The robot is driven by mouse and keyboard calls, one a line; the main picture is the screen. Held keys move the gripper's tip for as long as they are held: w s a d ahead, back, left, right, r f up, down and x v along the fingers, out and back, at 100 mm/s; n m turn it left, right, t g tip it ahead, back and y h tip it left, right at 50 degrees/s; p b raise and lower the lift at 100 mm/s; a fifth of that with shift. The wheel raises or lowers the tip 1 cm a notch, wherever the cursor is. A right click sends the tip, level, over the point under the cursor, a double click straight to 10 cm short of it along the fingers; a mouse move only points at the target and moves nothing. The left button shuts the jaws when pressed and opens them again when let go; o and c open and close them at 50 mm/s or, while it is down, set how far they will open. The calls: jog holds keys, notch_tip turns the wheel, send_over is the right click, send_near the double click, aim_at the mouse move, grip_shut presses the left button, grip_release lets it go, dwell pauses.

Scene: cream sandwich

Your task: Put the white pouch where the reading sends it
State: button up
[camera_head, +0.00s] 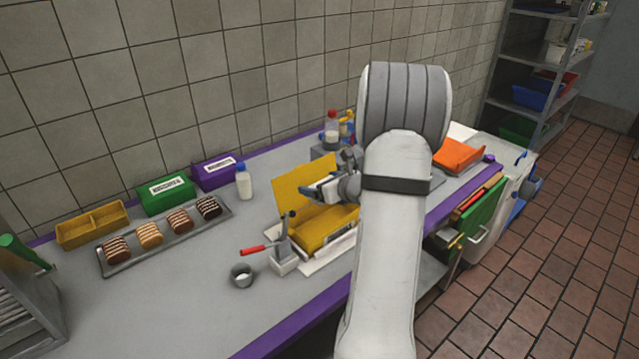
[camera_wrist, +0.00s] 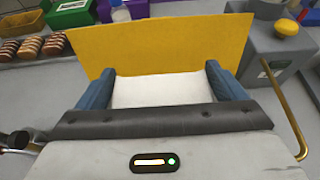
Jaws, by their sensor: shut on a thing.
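The white pouch (camera_wrist: 157,92) is between the two blue fingers of my gripper (camera_wrist: 160,88) in the wrist view, and they are shut on it. In the head view my gripper (camera_head: 318,191) is in front of an upright yellow panel (camera_head: 290,182), above a yellow base (camera_head: 325,228). The panel also stands behind the pouch in the wrist view (camera_wrist: 165,45). I cannot tell whether the pouch touches it. A green box (camera_head: 166,198) and a purple box (camera_head: 214,176) carry white labels too small to read. No reading is legible.
A yellow two-part tray (camera_head: 92,228) and a grey tray (camera_head: 132,262) of several cakes are at left. A white bottle (camera_head: 244,184), small cup (camera_head: 242,275) and red-handled lever press (camera_head: 284,250) stand nearby. An orange tray (camera_head: 459,155) is at right.

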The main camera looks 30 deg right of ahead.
notch_tip(320, 180, down, 6)
jog(key=b, duration=0.7)
jog(key=shift+s+f, duration=0.1)
jog(key=shift+f, duration=0.1)
dwell(0.4)
jog(key=shift+b, duration=0.3)
jog(key=o, duration=0.8)
jog(key=shift+c, duration=0.2)
jog(key=shift+s, duration=0.1)
jog(key=v, duration=0.7)
jog(key=shift+s+r, duration=0.15)
jog(key=shift+s, duration=0.15)
